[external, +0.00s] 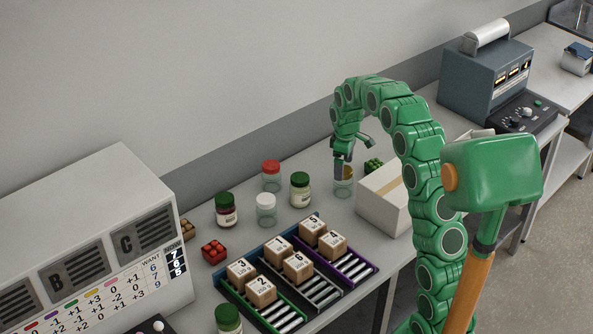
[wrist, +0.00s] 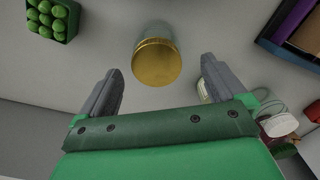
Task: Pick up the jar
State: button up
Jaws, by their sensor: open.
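A glass jar with a gold lid (external: 345,186) stands on the bench beside the white box; the lid (wrist: 157,62) shows in the wrist view, ahead of and between my fingers. My gripper (external: 343,164) is open and empty, just above this jar in the external view. Other jars stand to the left: a red-lidded one (external: 271,178), a clear white-lidded one (external: 265,210), a pale one with a green lid (external: 300,191) and a dark red one with a green lid (external: 226,211). Another green-lidded jar (external: 228,320) is at the front.
An open white box (external: 385,205) stands close right of the gold-lidded jar. Roller trays (external: 360,268) hold numbered cartons (external: 298,266) in front.

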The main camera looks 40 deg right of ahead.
aim_at(343, 182)
jog(key=shift+w+d+f, duration=0.1)
jog(key=shift+d+f, duration=0.05)
jog(key=shift+f, duration=2.7)
jog(key=c, duration=1.2)
jog(key=shift+r, duration=0.1)
